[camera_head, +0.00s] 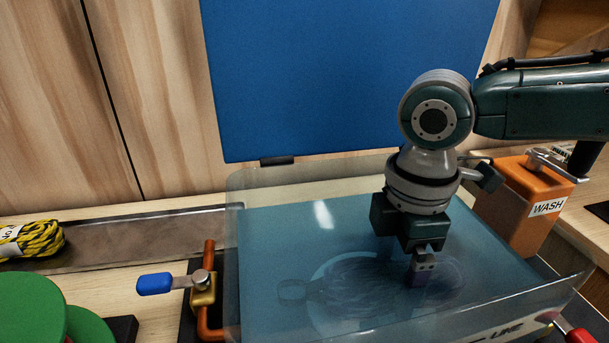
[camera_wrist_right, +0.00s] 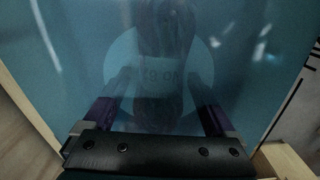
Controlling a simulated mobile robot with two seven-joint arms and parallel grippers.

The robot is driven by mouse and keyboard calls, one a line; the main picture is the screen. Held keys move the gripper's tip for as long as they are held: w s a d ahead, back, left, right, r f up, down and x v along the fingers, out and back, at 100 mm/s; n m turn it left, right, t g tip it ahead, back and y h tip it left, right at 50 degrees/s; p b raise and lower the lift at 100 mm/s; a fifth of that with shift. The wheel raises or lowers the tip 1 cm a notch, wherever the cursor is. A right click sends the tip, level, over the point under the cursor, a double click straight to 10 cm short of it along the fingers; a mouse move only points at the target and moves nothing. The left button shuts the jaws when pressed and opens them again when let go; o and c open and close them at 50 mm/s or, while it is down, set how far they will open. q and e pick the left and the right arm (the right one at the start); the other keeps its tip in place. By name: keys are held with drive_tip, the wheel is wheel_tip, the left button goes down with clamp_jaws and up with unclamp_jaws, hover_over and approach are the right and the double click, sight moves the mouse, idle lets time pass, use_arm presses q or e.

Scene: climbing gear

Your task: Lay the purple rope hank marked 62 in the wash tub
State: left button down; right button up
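A clear-walled tub (camera_head: 236,240) holds blue water, with lettering ending in "LINE" on its front. My right gripper (camera_head: 421,272) points down inside it, its fingertips low at the water. In the right wrist view the gripper (camera_wrist_right: 158,105) is open, its two fingers wide apart. The dark purple rope hank (camera_wrist_right: 165,40) shows dimly under the water between and beyond the fingers, with a pale label that seems to read 62. In the head view the hank (camera_head: 375,275) is a blurred dark shape under the surface. No finger clearly touches it. My left gripper is out of view.
An orange box (camera_head: 515,215) labelled WASH stands behind the tub at right. A blue-handled valve (camera_head: 156,284) on an orange pipe is at the tub's left, and a red handle (camera_head: 578,336) at front right. A yellow-black rope hank (camera_head: 35,239) and green discs (camera_head: 35,310) lie far left.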

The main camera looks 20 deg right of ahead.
drive_tip(key=shift+o, duration=0.5)
wheel_tip(320, 180, up, 10)
drive_tip(key=shift+f+p, duration=0.1)
drive_tip(key=shift+p, duration=0.45)
